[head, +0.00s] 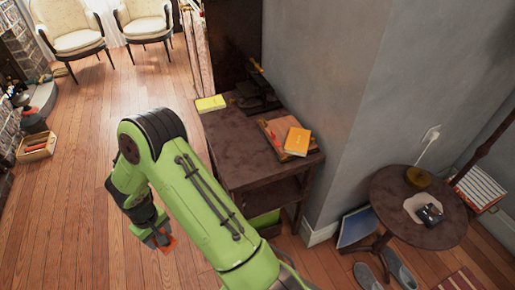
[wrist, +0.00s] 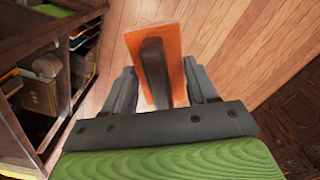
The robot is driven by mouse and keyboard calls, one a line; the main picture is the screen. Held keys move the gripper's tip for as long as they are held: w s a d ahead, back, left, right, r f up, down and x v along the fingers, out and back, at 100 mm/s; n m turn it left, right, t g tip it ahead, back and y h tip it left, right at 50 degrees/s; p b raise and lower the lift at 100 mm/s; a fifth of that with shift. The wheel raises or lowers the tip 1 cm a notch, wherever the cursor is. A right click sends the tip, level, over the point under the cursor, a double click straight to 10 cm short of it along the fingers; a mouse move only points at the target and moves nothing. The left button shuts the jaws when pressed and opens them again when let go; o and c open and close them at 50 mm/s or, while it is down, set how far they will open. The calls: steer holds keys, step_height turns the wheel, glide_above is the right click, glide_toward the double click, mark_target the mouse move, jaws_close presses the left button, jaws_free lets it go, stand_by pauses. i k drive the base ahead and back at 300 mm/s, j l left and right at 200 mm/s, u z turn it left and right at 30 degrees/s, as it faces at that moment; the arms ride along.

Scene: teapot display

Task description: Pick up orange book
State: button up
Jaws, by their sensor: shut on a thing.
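My gripper (head: 160,237) hangs low over the wooden floor, left of the dark desk. In the wrist view my gripper (wrist: 160,92) is shut on a flat orange thing (wrist: 177,33), which sticks out beyond the fingers. A dark, long piece covers part of its face, and I cannot tell whether it is a book. The held thing shows as a small red-orange patch (head: 169,246) in the head view. An orange-yellow book (head: 297,141) lies on a reddish-brown flat item (head: 277,130) on the desk, apart from my gripper.
The dark desk (head: 235,150) also bears a yellow book (head: 211,103) at its far left corner. A round side table (head: 385,190) stands at the right, with shoes (head: 368,277) on the floor below. A wooden box (head: 37,147) stands at the far left. Much of the left floor is clear.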

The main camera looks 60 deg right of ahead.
mark_target(297, 142)
steer(key=k+l+z, duration=0.3)
steer(key=l+z, duration=0.1)
steer(key=z, duration=0.35)
steer(key=l+z, duration=0.1)
steer(key=z, duration=0.4)
steer(key=l+z, duration=0.1)
steer(key=z, duration=0.35)
steer(key=l+z, duration=0.15)
steer(key=z, duration=0.3)
steer(key=i+z, duration=0.2)
steer(key=i, duration=0.2)
